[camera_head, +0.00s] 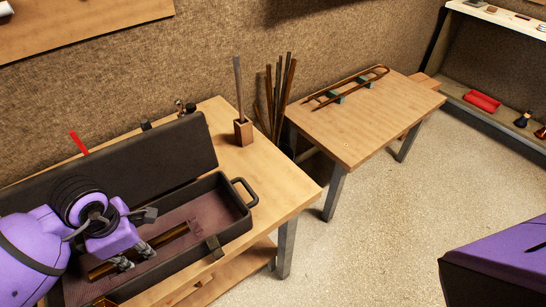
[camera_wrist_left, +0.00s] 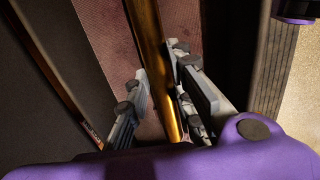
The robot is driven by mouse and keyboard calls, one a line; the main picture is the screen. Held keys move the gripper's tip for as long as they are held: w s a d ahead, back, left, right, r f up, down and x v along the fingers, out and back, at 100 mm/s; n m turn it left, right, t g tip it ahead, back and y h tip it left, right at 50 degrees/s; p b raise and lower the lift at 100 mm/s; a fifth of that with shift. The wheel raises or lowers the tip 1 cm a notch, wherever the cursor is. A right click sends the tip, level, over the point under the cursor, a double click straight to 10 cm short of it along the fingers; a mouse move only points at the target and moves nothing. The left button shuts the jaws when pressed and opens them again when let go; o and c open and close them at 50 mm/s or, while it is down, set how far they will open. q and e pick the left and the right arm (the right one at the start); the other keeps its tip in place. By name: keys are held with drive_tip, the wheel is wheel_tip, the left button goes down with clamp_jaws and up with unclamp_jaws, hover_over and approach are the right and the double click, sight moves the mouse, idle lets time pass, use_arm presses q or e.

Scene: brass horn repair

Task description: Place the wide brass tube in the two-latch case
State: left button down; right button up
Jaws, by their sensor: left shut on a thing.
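The two-latch case (camera_head: 236,225) stands open on the near workbench, its dark lid (camera_head: 170,150) tilted back and its inside lined in dull red. The wide brass tube (camera_head: 174,236) is within the case walls, lengthwise along the lining. My left gripper (camera_head: 134,256) reaches down into the case and is shut on the tube. In the left wrist view the tube (camera_wrist_left: 149,35) runs between the two fingers (camera_wrist_left: 158,80), with lining on both sides. I cannot tell whether the tube touches the case floor. My right gripper is not in view.
A wooden block holder (camera_head: 243,132) with an upright rod stands behind the case, with dark rods leaning nearby. A second table (camera_head: 390,115) holds a long brass slide on supports. A shelf with a red tray (camera_head: 482,101) is at far right. The bench right of the case is clear.

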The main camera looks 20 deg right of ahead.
sight(141, 261)
use_arm(q)
drive_tip(key=shift+r, duration=0.1)
drive_tip(key=c, duration=1.5)
unclamp_jaws()
drive_tip(key=shift+f, duration=0.2)
drive_tip(key=shift+c, duration=0.2)
wheel_tip(141, 261, up, 12)
drive_tip(key=s, duration=0.1)
drive_tip(key=shift+d+r, duration=0.15)
drive_tip(key=shift+s, duration=0.1)
